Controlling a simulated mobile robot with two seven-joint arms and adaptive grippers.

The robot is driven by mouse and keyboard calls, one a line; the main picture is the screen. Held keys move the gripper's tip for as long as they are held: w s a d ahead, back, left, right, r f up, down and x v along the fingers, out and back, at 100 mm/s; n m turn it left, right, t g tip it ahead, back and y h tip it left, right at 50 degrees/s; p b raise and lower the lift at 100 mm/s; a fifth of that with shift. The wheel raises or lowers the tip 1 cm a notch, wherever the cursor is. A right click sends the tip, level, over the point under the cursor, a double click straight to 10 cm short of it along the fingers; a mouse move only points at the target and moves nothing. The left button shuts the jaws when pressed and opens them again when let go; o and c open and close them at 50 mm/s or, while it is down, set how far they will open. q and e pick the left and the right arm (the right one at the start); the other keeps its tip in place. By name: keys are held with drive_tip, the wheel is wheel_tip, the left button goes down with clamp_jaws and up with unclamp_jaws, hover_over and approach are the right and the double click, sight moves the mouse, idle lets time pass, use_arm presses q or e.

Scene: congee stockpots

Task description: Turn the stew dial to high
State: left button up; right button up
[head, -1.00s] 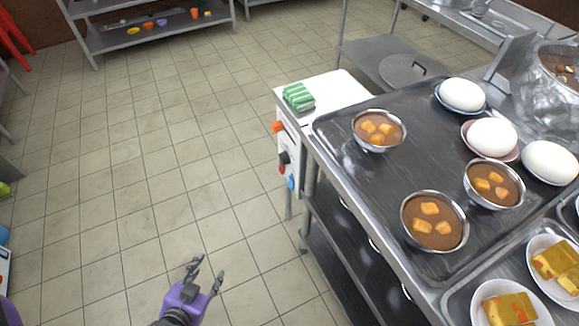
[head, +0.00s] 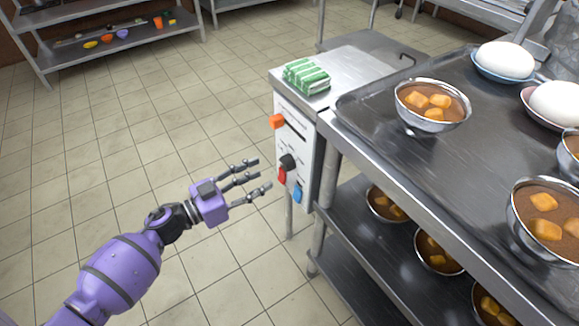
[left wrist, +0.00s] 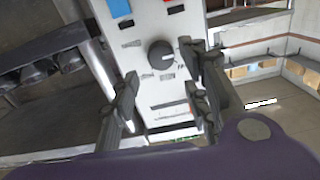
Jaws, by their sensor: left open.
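A white control panel (head: 294,150) faces the aisle at the end of the counter. The round black dial (head: 288,162) sits on it, with a red control and a blue control (head: 298,192) just below and an orange knob (head: 278,121) higher up. The black dial also shows in the left wrist view (left wrist: 161,55), with a pale mark on its face; its lettering is too small to read. My left gripper (head: 263,176) is open and empty, a short way in front of the panel. In the left wrist view its fingers (left wrist: 158,78) stand either side of the dial, apart from it. My right gripper is out of view.
A green-striped cloth (head: 306,76) lies on top of the unit. A tray (head: 380,106) with metal bowls of stew and white, egg-shaped items stands on the counter at right. More bowls sit on the shelf below (head: 352,218). The tiled floor at left is clear.

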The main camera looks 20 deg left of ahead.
sight(285, 167)
use_arm(q)
drive_tip(key=x, duration=0.4)
drive_tip(key=b+x, duration=0.1)
drive_tip(key=x, duration=0.3)
drive_tip(key=shift+s+d+r, duration=0.1)
drive_tip(key=shift+s+d, duration=0.15)
drive_tip(key=shift+c, duration=0.5)
drive_tip(key=c, duration=0.9)
